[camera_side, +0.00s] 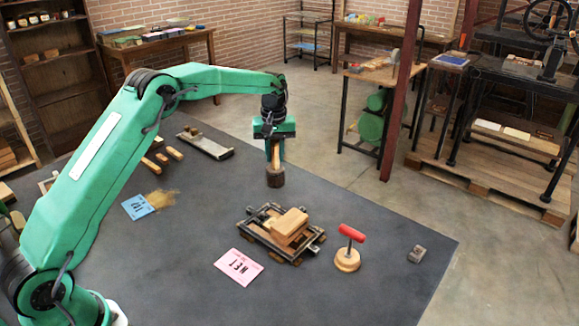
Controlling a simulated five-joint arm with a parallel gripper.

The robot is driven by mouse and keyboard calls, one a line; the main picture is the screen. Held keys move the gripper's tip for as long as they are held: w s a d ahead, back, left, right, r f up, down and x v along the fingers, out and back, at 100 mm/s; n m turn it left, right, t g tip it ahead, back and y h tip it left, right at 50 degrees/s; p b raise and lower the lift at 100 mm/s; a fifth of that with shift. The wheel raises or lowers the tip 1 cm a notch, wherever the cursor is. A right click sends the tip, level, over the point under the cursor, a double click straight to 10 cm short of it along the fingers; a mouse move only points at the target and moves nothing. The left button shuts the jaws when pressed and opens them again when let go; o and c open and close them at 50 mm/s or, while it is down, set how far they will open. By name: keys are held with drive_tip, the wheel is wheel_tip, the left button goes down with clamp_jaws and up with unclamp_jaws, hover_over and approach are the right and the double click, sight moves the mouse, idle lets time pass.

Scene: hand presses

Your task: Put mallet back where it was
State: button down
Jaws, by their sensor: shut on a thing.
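The mallet (275,176) has a dark round head and a light wooden handle. My gripper (274,147) is shut on the handle and holds the mallet upright with its head down. The mallet is over the far part of the dark table (220,215), behind the metal frame with wooden blocks (286,227). I cannot tell whether the head touches the table. The upper handle is partly hidden by my gripper.
A red-handled tool on a round wooden base (347,258) and a small metal block (417,254) stand right of the frame. A pink card (238,267), blue card (138,206), wooden strips (155,157) and metal tray (206,143) lie left. The front middle is clear.

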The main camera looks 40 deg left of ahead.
drive_tip(key=shift+f, duration=1.05)
drive_tip(key=shift+f, duration=0.15)
drive_tip(key=c, duration=1.2)
unclamp_jaws()
drive_tip(key=shift+c, duration=0.2)
wheel_tip(320, 180, up, 12)
drive_tip(key=shift+f, duration=0.1)
drive_tip(key=shift+r, duration=0.25)
